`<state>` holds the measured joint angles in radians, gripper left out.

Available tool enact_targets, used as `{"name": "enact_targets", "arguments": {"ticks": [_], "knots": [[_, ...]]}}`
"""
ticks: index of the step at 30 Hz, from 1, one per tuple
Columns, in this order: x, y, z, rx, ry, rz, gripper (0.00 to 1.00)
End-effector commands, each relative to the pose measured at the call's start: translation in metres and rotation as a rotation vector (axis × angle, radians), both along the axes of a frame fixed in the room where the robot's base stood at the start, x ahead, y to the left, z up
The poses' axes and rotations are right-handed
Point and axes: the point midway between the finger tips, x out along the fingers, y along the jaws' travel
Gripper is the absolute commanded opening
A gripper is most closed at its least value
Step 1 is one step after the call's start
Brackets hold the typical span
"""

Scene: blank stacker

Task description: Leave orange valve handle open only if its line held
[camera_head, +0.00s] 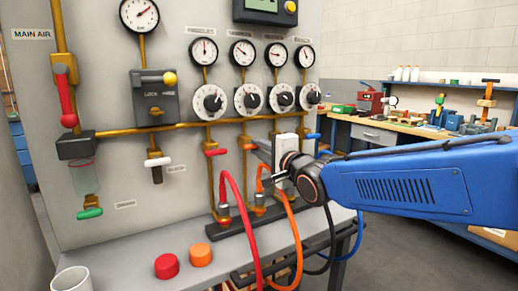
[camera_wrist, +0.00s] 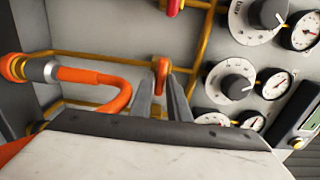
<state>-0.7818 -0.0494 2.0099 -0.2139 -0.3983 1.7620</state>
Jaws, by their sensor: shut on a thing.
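The orange valve handle (camera_wrist: 161,72) lies roughly across its thin brass pipe in the wrist view. My gripper (camera_wrist: 162,88) is shut on it, one finger on each side. The small gauge (camera_head: 242,52) above the second dial knob (camera_head: 248,97) seems to belong to this line. Its needle points up and left; its value is too small to read.
A red handle (camera_head: 215,152) and red hose (camera_head: 232,190) are left of the gripper, a blue handle (camera_head: 313,136) right. The main air valve has a red lever (camera_head: 67,105).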

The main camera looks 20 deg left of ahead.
Motion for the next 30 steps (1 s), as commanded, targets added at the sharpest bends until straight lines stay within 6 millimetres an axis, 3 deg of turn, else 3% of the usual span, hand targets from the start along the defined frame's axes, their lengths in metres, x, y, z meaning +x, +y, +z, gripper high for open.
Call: {"name": "enact_targets", "arguments": {"ticks": [16, 17, 18, 30], "knots": [[0.0005, -0.0005, -0.0015, 0.013, 0.018, -0.001, 0.00], [0.0005, -0.0005, -0.0015, 0.012, 0.019, -0.001, 0.23], [0.0004, -0.0005, -0.0014, 0.013, 0.018, -0.001, 0.30], [-0.0032, -0.0040, -0.0003, 0.013, 0.017, 0.000, 0.30]]}}
